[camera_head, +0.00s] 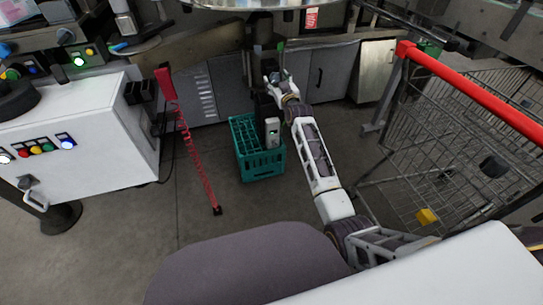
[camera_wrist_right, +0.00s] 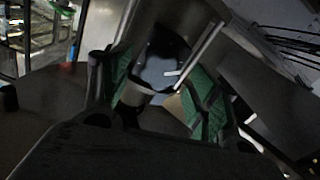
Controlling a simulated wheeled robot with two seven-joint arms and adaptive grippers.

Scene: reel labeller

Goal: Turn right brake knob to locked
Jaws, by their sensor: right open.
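In the right wrist view, a dark round knob-like part (camera_wrist_right: 158,66) with a grey face and a small pale mark lies between the two green-padded fingers of my right gripper (camera_wrist_right: 162,82). The fingers stand apart on either side of it; whether they touch it I cannot tell. In the head view, my right gripper (camera_head: 269,50) is at the upper middle, by the machine's underside. I cannot make out the knob there, nor read whether it is locked. My left gripper is not in view.
A teal crate (camera_head: 262,166) stands on the floor below my right arm. A wire shopping cart (camera_head: 440,150) with a red handle stands at the right. A white cabinet (camera_head: 100,110) with buttons is at the left. A red coiled cord (camera_head: 190,150) hangs between.

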